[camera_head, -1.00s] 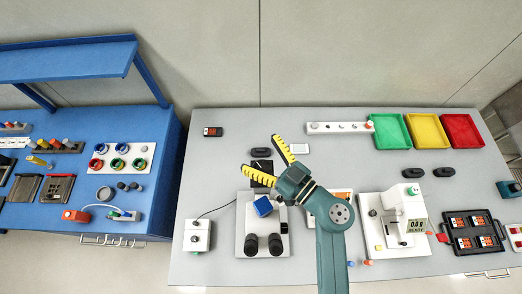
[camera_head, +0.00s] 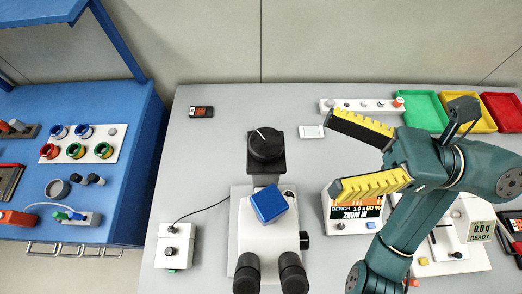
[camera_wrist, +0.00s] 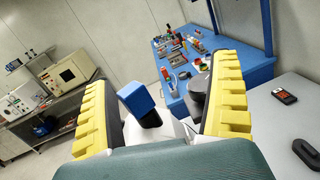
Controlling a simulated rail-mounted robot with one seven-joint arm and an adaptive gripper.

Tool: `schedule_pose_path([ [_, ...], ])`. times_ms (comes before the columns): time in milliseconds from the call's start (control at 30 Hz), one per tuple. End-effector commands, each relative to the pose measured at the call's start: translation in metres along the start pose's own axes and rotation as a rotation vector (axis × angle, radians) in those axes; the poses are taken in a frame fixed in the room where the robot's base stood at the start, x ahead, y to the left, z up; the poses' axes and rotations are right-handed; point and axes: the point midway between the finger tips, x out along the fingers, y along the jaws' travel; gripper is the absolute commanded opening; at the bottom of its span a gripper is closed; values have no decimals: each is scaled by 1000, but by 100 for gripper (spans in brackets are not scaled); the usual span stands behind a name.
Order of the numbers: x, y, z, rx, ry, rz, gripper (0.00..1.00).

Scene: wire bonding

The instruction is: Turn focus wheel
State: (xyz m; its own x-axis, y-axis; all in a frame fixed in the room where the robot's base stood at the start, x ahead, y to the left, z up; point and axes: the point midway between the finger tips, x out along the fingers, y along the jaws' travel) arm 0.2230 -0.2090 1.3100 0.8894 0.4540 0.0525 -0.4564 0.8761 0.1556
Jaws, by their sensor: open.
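A microscope (camera_head: 244,215) with a white body, a blue block on top and two black eyepieces stands at the middle front of the table. A round black wheel with a white line (camera_head: 265,143) sits behind the blue block. A smaller black knob (camera_head: 305,240) is on the microscope's right side; I cannot tell for certain which is the focus wheel. My gripper (camera_head: 338,155) is open and empty, to the right of the round wheel, with its yellow-padded fingers pointing left. In the wrist view, the blue block (camera_wrist: 137,100) and a dark round part (camera_wrist: 198,92) show between the fingers.
A zoom display (camera_head: 355,212) lies under my arm at right. Green (camera_head: 412,108) and yellow bins are at the back right. The table at back left is mostly clear.

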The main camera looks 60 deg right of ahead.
Motion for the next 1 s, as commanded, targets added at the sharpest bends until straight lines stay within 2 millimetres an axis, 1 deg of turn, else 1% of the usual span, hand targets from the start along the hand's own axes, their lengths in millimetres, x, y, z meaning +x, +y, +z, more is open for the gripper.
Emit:
schedule_pose_path([
  [33,-14,-5,-35,-47,12,-36,92],
  [100,-31,-8,-50,-100,21,-89,92],
  [200,-49,-12,-68,-150,36,-157,92],
  [300,-62,-16,-79,-167,39,-202,92],
  [433,-66,-17,-80,-166,37,-221,92],
  [567,-50,-20,-78,-165,37,-217,92],
  [667,-29,-24,-79,-163,37,-215,92],
  [1000,52,-42,-80,-162,36,-213,92],
])
